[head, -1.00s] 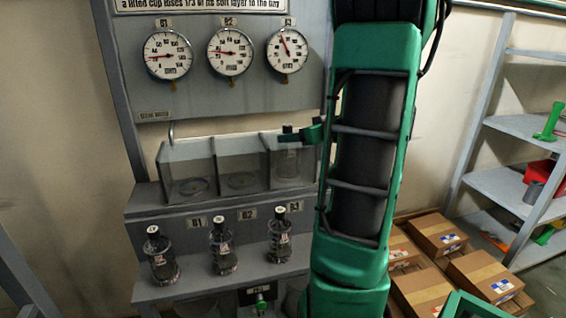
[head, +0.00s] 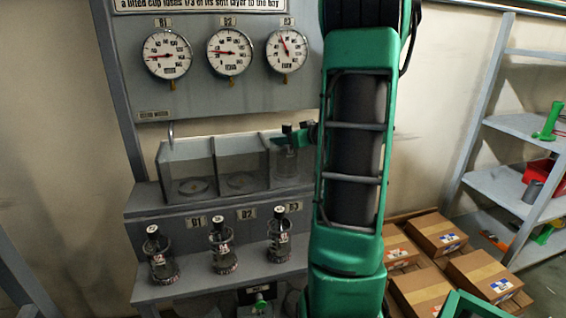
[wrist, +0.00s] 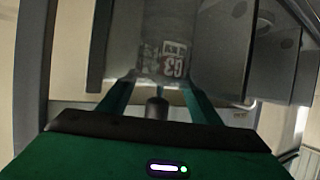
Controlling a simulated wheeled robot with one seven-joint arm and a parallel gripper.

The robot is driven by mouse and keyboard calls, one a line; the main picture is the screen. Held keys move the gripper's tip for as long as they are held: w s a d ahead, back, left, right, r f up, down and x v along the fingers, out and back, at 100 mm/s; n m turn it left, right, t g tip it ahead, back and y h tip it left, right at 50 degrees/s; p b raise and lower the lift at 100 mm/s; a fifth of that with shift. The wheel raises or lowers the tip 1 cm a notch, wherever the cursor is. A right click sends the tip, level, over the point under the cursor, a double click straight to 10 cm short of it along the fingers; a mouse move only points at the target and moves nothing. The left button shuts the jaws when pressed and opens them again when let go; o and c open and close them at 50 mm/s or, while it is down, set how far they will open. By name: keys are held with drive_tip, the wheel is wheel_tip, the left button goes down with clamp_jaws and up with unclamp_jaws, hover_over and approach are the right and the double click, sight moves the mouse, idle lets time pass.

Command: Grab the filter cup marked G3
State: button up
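The filter cup (wrist: 165,35) shows in the wrist view as a clear cylinder with a red and white label that reads G3. A dark knob (wrist: 157,107) lies between my fingers, at the cup's near end. My gripper (wrist: 160,82) has its two green fingers spread on either side of the cup and knob, with gaps beside the knob. In the head view my gripper (head: 282,141) reaches into the right-hand compartment at the top of a clear cup (head: 285,163). The arm and finger hide part of that compartment.
The clear-walled bay box (head: 216,183) has three compartments; the left and middle hold no cup. Three dark-topped bottles stand on the lower shelf (head: 190,287). Three gauges hang on the panel above. Cardboard boxes (head: 440,233) and a shelf rack (head: 530,127) are at the right.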

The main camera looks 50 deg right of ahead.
clamp_jaws()
drive_tip(key=shift+r, duration=0.15)
